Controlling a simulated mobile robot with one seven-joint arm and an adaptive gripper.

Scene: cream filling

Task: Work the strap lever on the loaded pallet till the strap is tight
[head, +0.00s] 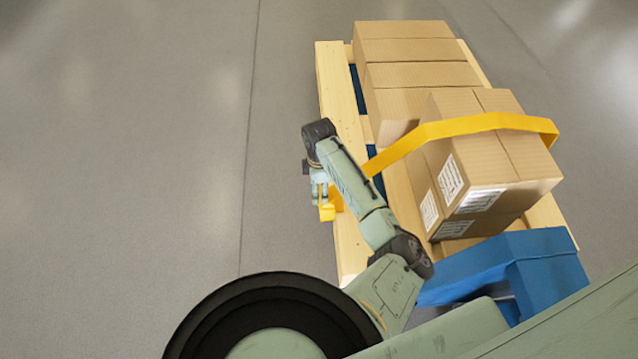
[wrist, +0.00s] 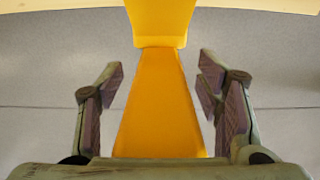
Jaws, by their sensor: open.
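The yellow strap (head: 480,124) runs over the cardboard boxes on the wooden pallet (head: 350,245). Its near end passes behind my arm. The yellow lever (head: 328,211) shows at the pallet's left edge in the head view, partly hidden by my gripper (head: 320,188). In the wrist view the lever (wrist: 160,105) lies between the two fingers of my gripper (wrist: 161,76). The fingers are open, with a visible gap on each side of the lever. A wider yellow piece meets the lever at the top; I cannot tell its full shape.
Several cardboard boxes (head: 410,50) stand on the pallet. The grey floor (head: 130,150) left of the pallet is clear.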

